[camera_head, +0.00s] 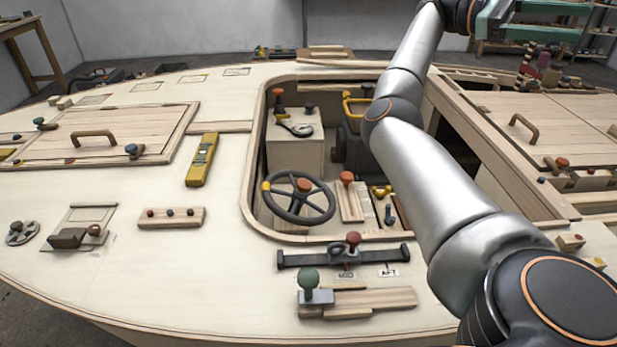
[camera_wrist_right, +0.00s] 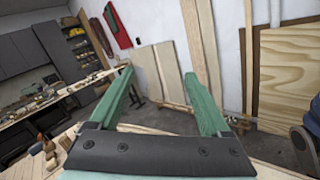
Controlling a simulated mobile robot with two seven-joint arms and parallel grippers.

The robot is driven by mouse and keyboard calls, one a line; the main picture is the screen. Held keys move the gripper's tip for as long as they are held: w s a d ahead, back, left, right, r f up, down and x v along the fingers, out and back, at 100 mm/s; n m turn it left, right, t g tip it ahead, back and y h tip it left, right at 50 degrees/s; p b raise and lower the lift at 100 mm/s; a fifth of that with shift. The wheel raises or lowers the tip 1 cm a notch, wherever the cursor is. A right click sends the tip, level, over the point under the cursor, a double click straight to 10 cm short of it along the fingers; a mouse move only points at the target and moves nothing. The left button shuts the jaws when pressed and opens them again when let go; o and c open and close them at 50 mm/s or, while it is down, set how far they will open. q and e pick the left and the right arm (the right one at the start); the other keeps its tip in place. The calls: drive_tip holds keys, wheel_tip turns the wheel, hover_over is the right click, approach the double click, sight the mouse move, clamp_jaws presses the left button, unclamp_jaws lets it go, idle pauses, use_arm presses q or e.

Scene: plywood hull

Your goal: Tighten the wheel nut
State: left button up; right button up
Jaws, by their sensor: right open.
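A dark steering wheel (camera_head: 325,213) with a yellow mark on its rim sits in the open cockpit in the head view. An orange-brown knob-like piece (camera_head: 303,185) is at its hub; I cannot tell a separate nut there. A dark wrench-like tool (camera_head: 297,129) lies on the pale box behind the wheel. My right gripper (camera_head: 580,21) is at the top right of the head view, far from the wheel. Its green fingers are apart and empty, as the right wrist view (camera_wrist_right: 157,80) also shows. My left gripper is out of view.
My right arm crosses the right side of the cockpit and hides part of it. A dark seat-like block (camera_head: 352,150) stands beside the box. A dark bar (camera_head: 330,258) and a green-knobbed slider (camera_head: 309,280) sit before the cockpit. A yellow level (camera_head: 202,160) lies on the left deck.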

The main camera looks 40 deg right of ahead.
drive_tip(key=w+a+r+m+t+y, duration=0.2)
drive_tip(key=w+a+r+m+y, duration=0.4)
drive_tip(key=y, duration=0.4)
drive_tip(key=w+a+r+m+t+y, duration=0.1)
drive_tip(key=w+a+r+m+y, duration=0.4)
drive_tip(key=a+r+m+y, duration=0.45)
drive_tip(key=w+a+f+m+t+y, duration=0.4)
drive_tip(key=w+a+m+t+y, duration=0.2)
drive_tip(key=w+t, duration=0.6)
drive_tip(key=m+t+h, duration=0.3)
drive_tip(key=t+h, duration=0.7)
drive_tip(key=h, duration=0.7)
hover_over(306, 183)
drive_tip(key=a, duration=0.2)
wheel_tip(306, 183, down, 32)
drive_tip(key=s+d+f+n+g+h, duration=0.3)
drive_tip(key=d+f+h, duration=0.25)
drive_tip(key=f, duration=0.45)
drive_tip(key=shift+y, duration=0.6)
drive_tip(key=x, duration=0.5)
drive_tip(key=b+x, duration=0.1)
drive_tip(key=x, duration=0.5)
drive_tip(key=shift+w+d+f, duration=0.1)
drive_tip(key=shift+d+f, duration=0.05)
drive_tip(key=shift+f, duration=0.15)
